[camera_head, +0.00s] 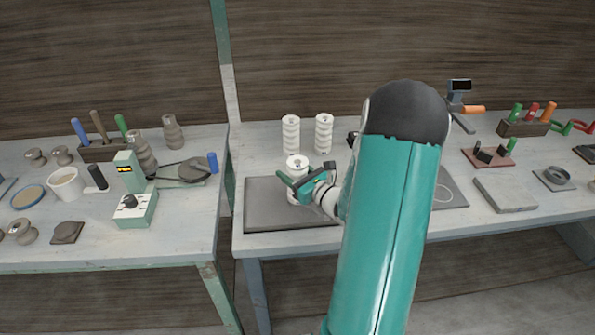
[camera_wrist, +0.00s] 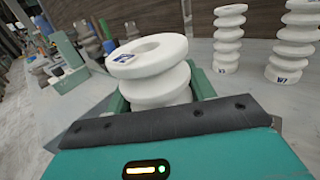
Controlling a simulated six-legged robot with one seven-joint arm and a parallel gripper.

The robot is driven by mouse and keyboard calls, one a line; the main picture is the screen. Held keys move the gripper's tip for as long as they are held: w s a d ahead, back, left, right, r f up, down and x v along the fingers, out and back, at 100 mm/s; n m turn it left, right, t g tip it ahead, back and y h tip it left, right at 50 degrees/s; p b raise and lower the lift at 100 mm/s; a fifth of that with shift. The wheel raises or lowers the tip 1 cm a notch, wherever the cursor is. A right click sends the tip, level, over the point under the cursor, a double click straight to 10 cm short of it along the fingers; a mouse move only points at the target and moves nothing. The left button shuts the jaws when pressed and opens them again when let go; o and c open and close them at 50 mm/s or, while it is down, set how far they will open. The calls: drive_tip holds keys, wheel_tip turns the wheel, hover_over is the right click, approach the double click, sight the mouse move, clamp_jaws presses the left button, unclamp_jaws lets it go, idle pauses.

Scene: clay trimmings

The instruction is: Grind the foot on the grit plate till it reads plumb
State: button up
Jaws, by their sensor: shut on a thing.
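A white ribbed ceramic piece (camera_head: 297,163) stands roughly upright in my gripper (camera_head: 304,184), over a dark grey flat plate (camera_head: 262,212) that looks like the grit plate. My gripper is shut on this piece. In the wrist view the held piece (camera_wrist: 150,58) shows its round top with a hole and a small dark label, between the green jaws (camera_wrist: 160,92). Its foot is hidden, so I cannot tell whether it touches the plate. Two similar white pieces stand behind, one at left (camera_head: 291,134) and one at right (camera_head: 324,132).
A plate with a circle (camera_head: 449,192) and a grey slab (camera_head: 505,195) lie right of my arm. A gap separates the left bench (camera_head: 180,232), crowded with tools and brown pots.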

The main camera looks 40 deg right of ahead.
sight(302, 157)
drive_tip(key=shift+w+a, duration=0.5)
drive_tip(key=shift+a, duration=0.3)
drive_tip(key=shift+w+a, duration=0.5)
drive_tip(key=shift+a, duration=0.25)
drive_tip(key=shift+w+a+r, duration=0.15)
drive_tip(key=shift+w+a, duration=0.65)
drive_tip(key=shift+a, duration=0.3)
drive_tip(key=shift+s+d+f, duration=0.1)
drive_tip(key=shift+s+d, duration=0.55)
drive_tip(key=shift+d, duration=0.3)
drive_tip(key=shift+s+d+f, duration=0.1)
drive_tip(key=shift+s+d, duration=0.5)
drive_tip(key=shift+d, duration=0.3)
drive_tip(key=shift+s+d+r, duration=0.1)
drive_tip(key=shift+s+d, duration=0.5)
drive_tip(key=shift+d, duration=0.3)
drive_tip(key=shift+s+d, duration=0.6)
drive_tip(key=shift+d, duration=0.25)
drive_tip(key=shift+r, duration=2.5)
drive_tip(key=shift+r, duration=0.1)
